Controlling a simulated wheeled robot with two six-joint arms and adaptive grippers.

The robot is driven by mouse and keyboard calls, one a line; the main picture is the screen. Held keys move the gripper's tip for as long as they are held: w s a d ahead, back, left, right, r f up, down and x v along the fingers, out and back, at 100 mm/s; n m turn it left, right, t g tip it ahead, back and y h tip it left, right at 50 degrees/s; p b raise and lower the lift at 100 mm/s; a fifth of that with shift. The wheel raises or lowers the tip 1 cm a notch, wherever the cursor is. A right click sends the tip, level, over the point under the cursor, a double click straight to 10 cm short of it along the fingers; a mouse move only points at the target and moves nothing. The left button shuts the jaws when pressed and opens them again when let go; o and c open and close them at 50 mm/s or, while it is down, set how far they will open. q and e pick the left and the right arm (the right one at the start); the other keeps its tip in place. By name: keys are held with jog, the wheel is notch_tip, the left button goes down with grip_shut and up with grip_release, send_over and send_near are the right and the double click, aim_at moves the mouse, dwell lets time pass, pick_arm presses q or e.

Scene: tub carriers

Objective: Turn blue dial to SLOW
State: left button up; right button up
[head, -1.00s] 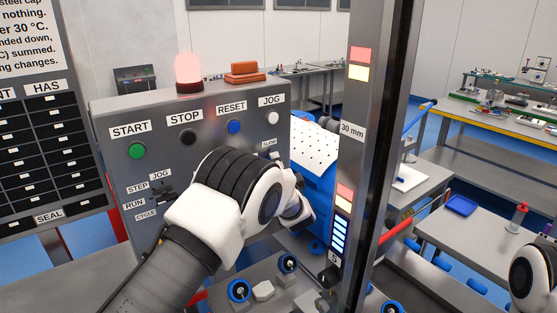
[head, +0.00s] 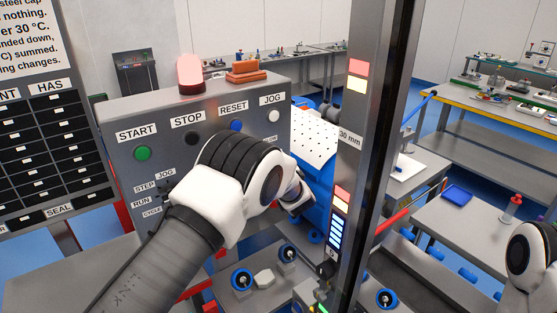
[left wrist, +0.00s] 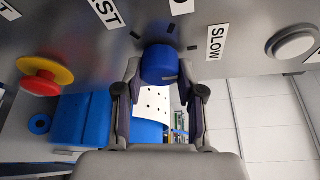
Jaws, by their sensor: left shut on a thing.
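The blue dial (left wrist: 160,62) is on the grey control panel (left wrist: 255,62), at the top middle of the left wrist view. My left gripper (left wrist: 160,76) is shut on it, with one finger on each side. The SLOW label (left wrist: 216,42) is to the right of the dial. A partly cut-off label ending in ST (left wrist: 105,10) is to its upper left. I cannot make out where the dial points. In the head view my left arm hides the dial and the gripper. My right arm shows at the right edge, but its gripper is out of view.
A red and yellow stop button (left wrist: 40,80) and a white button (left wrist: 292,42) flank the dial. The panel also carries a green START button (head: 142,153) and a lit red beacon (head: 190,73). A metal post (head: 375,130) stands right of the panel.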

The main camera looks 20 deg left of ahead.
aim_at(244, 282)
pick_arm(q)
jog(key=shift+a+r, duration=0.1)
jog(key=shift+r, duration=0.2)
jog(key=o, duration=1.1)
jog(key=shift+a, duration=0.1)
jog(key=shift+o, duration=0.2)
jog(key=shift+a+f, duration=0.2)
